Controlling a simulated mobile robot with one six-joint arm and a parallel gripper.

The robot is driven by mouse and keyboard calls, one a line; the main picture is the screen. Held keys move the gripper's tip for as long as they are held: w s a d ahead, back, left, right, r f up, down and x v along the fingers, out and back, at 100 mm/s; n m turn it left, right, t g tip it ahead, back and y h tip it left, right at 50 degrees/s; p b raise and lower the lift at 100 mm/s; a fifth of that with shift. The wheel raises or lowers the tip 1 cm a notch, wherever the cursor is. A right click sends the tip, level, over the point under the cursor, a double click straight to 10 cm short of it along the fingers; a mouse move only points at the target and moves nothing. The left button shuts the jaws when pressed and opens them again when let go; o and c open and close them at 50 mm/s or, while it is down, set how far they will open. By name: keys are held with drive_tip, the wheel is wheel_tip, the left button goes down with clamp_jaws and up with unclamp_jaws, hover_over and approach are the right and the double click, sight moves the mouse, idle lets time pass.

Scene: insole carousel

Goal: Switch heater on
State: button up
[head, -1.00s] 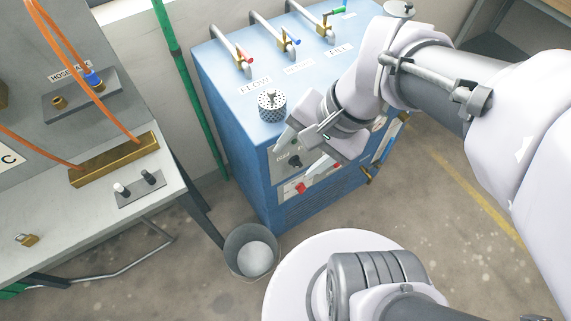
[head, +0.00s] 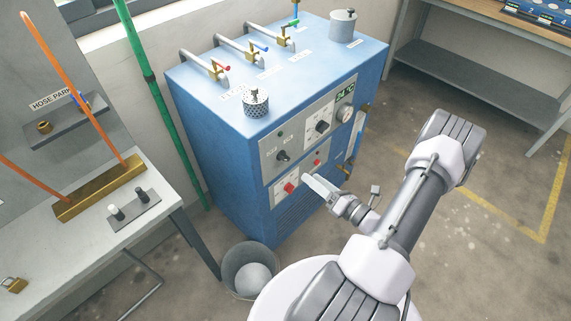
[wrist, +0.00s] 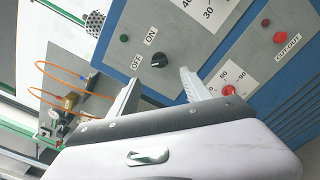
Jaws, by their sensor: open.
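The heater is a blue cabinet (head: 215,150) with a grey front panel. Its black rotary switch (head: 283,156) sits at the panel's left, below a small green lamp (head: 280,135). In the wrist view the black switch (wrist: 159,60) has OFF and ON printed beside it; its exact setting is too small to tell. The green lamp (wrist: 124,38) looks dark. My gripper (head: 310,180) is open and empty in front of the lower panel, below and right of the switch. In the wrist view its two fingers (wrist: 160,76) are spread on either side below the switch, apart from it.
A second black knob (head: 322,126), a 24 °C display (head: 345,92) and a gauge (head: 343,113) are to the right. A red knob (wrist: 228,90) and the CUT-OUT button (wrist: 280,37) are close by. A bin (head: 248,270) stands at the cabinet's foot.

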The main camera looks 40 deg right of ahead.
sight(287, 160)
drive_tip(key=w, duration=0.3)
drive_tip(key=w+b, duration=0.1)
drive_tip(key=w, duration=0.3)
drive_tip(key=w+a+b, duration=0.1)
drive_tip(key=w, duration=0.3)
clamp_jaws()
